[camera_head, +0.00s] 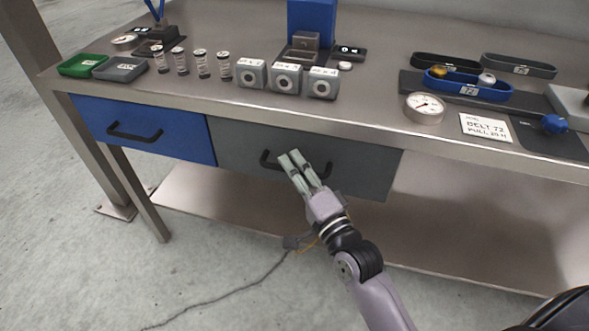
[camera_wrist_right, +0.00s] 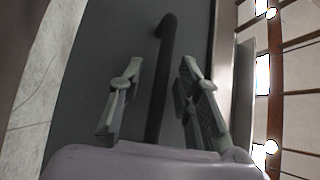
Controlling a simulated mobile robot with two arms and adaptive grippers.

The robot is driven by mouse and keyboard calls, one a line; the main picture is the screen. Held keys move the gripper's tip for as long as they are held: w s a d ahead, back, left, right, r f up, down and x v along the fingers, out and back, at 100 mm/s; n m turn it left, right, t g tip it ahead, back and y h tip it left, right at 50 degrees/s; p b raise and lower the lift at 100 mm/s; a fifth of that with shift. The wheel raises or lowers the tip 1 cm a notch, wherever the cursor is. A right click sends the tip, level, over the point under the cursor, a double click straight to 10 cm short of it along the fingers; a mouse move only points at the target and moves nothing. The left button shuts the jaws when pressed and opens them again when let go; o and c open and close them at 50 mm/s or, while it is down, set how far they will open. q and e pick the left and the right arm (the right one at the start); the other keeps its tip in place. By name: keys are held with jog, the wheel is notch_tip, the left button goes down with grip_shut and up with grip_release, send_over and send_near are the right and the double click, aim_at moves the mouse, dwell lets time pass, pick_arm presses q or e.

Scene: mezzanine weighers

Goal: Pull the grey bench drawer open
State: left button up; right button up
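The grey bench drawer (camera_head: 235,147) is under the middle of the bench top, to the right of the blue drawer. Its front looks flush with the bench, so it appears shut. Its black bar handle (camera_head: 266,161) is partly hidden behind my right gripper (camera_head: 292,159). In the right wrist view the handle (camera_wrist_right: 160,85) runs between the two fingers of my right gripper (camera_wrist_right: 160,90). The fingers are apart, one on each side of the bar, with gaps showing. My left gripper is not in view.
A blue drawer (camera_head: 180,128) with a black handle is at the left. The bench top (camera_head: 375,118) holds weights, vials, trays, a dial gauge (camera_head: 424,107) and a card (camera_head: 486,127). A lower shelf (camera_head: 205,202) lies beneath.

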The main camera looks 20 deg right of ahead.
jog(key=shift+c, duration=0.2)
grip_shut()
dwell(0.6)
